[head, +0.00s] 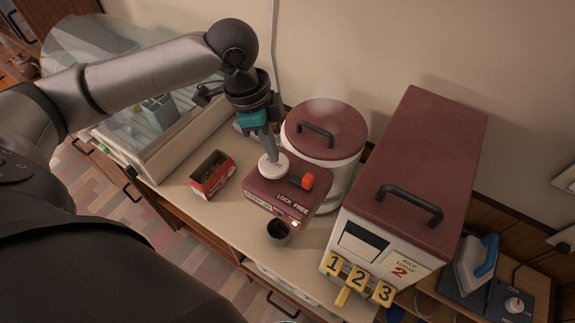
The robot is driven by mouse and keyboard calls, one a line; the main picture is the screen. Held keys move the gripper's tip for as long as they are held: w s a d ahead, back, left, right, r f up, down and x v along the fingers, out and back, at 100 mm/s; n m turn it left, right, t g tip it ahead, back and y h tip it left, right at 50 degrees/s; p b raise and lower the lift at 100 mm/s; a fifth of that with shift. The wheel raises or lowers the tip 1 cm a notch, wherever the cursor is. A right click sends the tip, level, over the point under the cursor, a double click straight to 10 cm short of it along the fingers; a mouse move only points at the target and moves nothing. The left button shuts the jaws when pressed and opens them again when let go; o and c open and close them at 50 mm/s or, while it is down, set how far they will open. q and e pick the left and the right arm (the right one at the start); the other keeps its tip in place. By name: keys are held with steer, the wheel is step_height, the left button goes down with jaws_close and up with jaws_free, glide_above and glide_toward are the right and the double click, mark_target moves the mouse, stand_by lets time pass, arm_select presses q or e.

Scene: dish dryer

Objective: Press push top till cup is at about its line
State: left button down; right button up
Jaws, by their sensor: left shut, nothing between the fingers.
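The push top (274,167) is a round white button on the dark red top of a dispenser (300,188) marked "LOCK FREE", with a red lever on it. My left gripper (268,153) is shut, pointing down with its fingertips at the push top; it looks in contact, but I cannot be sure. A small dark cup (278,231) stands on the counter just in front of the dispenser, under its front edge. Dark liquid seems to show inside the cup, but its level and any line are too small to tell. My right gripper is out of view.
A small red open box (211,174) stands left of the dispenser. A dark red-lidded pot (325,135), with faint steam above, is behind it. A rice dispenser (415,165) with keys 1, 2, 3 stands right. A glass-lidded dish dryer (150,120) is left. An iron (476,262) is far right.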

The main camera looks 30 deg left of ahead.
arm_select(q)
steer(key=shift+f, duration=0.1)
steer(key=shift+f, duration=0.8)
steer(key=shift+s+f, duration=0.1)
steer(key=shift+f, duration=0.65)
stand_by(1.0)
steer(key=shift+r, duration=0.1)
steer(key=shift+r+p, duration=1.6)
steer(key=shift+p, duration=0.75)
steer(key=shift+f, duration=0.15)
